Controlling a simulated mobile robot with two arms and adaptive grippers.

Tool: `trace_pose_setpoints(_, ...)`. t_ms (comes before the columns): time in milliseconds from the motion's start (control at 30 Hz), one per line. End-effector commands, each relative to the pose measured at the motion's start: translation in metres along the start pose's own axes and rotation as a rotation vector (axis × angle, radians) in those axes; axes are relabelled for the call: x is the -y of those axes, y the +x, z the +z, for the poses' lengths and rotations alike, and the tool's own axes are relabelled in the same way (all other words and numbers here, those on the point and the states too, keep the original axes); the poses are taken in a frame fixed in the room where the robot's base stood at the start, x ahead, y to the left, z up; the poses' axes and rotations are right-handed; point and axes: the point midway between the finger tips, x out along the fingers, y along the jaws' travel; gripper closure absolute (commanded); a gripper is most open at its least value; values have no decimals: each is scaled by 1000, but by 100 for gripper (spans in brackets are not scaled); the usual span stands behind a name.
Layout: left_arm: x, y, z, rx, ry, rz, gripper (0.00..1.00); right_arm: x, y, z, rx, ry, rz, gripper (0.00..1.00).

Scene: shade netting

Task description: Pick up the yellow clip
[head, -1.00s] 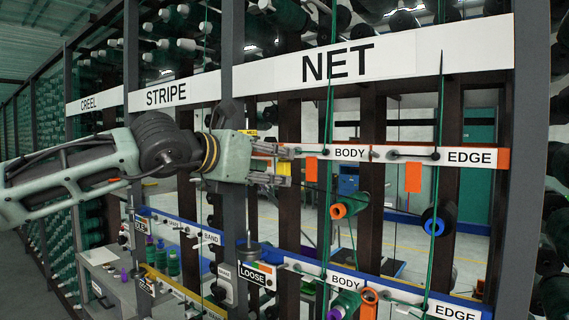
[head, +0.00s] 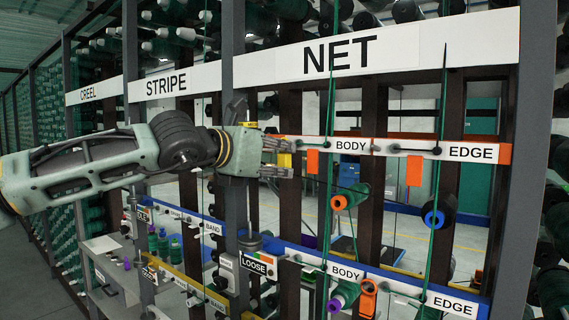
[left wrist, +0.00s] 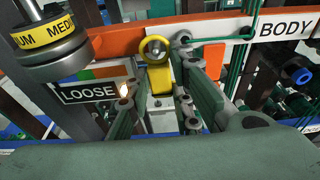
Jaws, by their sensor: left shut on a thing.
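In the head view, part of the yellow clip (head: 285,160) shows between the fingertips. My left gripper (head: 278,158) is shut on it, at the left end of the upper BODY rail. The left gripper (left wrist: 160,115) also shows from behind in the left wrist view. Whether the clip still touches the rail cannot be told. My right gripper is not in view.
The upper rail has a BODY label (head: 351,146) and an EDGE label (head: 470,152), with orange tags hanging below. Orange-ended (head: 340,202) and blue-ended (head: 434,218) spools sit under it. A LOOSE sign (head: 257,263) is lower down. Dark posts and green cords stand close around.

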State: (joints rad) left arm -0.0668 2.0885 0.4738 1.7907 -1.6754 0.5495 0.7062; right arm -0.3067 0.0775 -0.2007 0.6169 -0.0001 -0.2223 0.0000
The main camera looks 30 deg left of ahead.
Motion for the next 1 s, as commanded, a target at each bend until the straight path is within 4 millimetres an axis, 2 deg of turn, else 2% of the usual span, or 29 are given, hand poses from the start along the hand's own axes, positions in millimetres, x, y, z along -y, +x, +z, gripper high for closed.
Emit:
trace_pose_setpoints(267,0,0,0,1,0,0,97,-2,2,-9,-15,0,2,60)
trace_pose_setpoints(467,0,-2,4,2,0,1,97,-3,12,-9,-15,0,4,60)
trace_pose_setpoints(767,0,-46,-5,7,-3,-1,97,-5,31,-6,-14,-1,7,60)
trace_pose_setpoints(1000,0,-101,-17,10,-1,-2,97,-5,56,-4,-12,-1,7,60)
